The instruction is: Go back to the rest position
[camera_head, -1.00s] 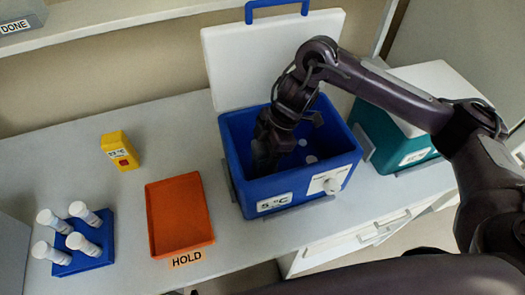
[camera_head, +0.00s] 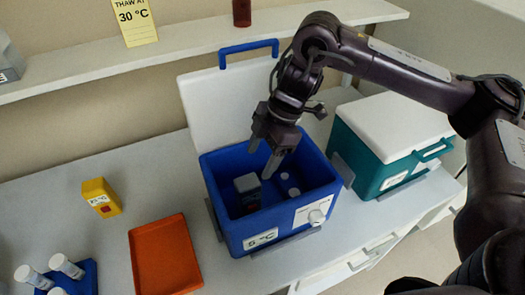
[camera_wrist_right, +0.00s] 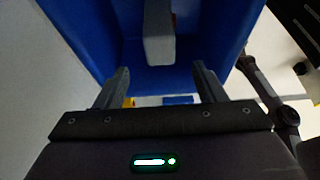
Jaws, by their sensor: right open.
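My right gripper (camera_head: 266,160) is open and empty above the blue cooler box (camera_head: 272,236), which is labelled 5 °C and has its white lid (camera_head: 228,100) raised. The fingers point down into the box opening. Inside the box stands a grey-topped dark item (camera_head: 247,190), with a few small white round caps (camera_head: 289,185) to its right. In the right wrist view the two fingers are spread apart, with a light grey block (camera_wrist_right: 159,35) in the blue box beyond them and nothing between them. My left gripper is not in view.
A teal cooler with a closed white lid (camera_head: 395,115) stands at the right. An orange tray (camera_head: 165,255), a yellow device (camera_head: 101,197) and a blue rack (camera_head: 85,280) of white-capped tubes are on the bench to the left. A shelf (camera_head: 100,65) with a THAW AT 30 °C note runs behind.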

